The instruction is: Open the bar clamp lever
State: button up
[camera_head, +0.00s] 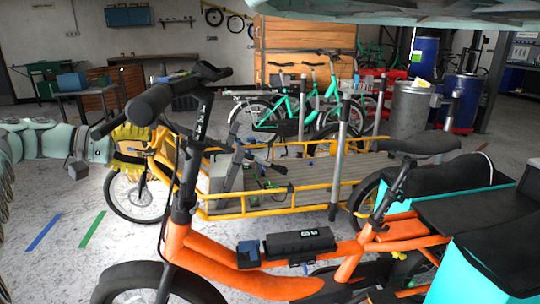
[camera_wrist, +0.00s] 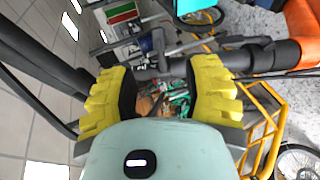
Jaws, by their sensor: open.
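The orange cargo bike (camera_head: 270,280) stands in front, with a black handlebar (camera_head: 155,100) on a tall black stem (camera_head: 190,150). I cannot clearly make out the clamp lever; dark clamp parts crowd the stem. My gripper (camera_head: 133,146) has yellow fingers and comes in from the left, near the stem and below the handlebar grip. In the wrist view the fingers of my gripper (camera_wrist: 160,85) are apart. The dark stem (camera_wrist: 265,57) runs across, just beyond the fingertips. Nothing is held between the fingers, and I cannot tell whether they touch the stem.
A yellow cargo bike with a slatted bed (camera_head: 315,180) stands close behind the orange one. A teal bike (camera_head: 300,100), blue barrels (camera_head: 423,58) and a grey bin (camera_head: 409,105) are farther back. Open floor (camera_head: 60,270) with blue and green tape lies at left.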

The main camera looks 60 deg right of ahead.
jog(key=shift+v, duration=1.7)
jog(key=shift+d+r, duration=0.1)
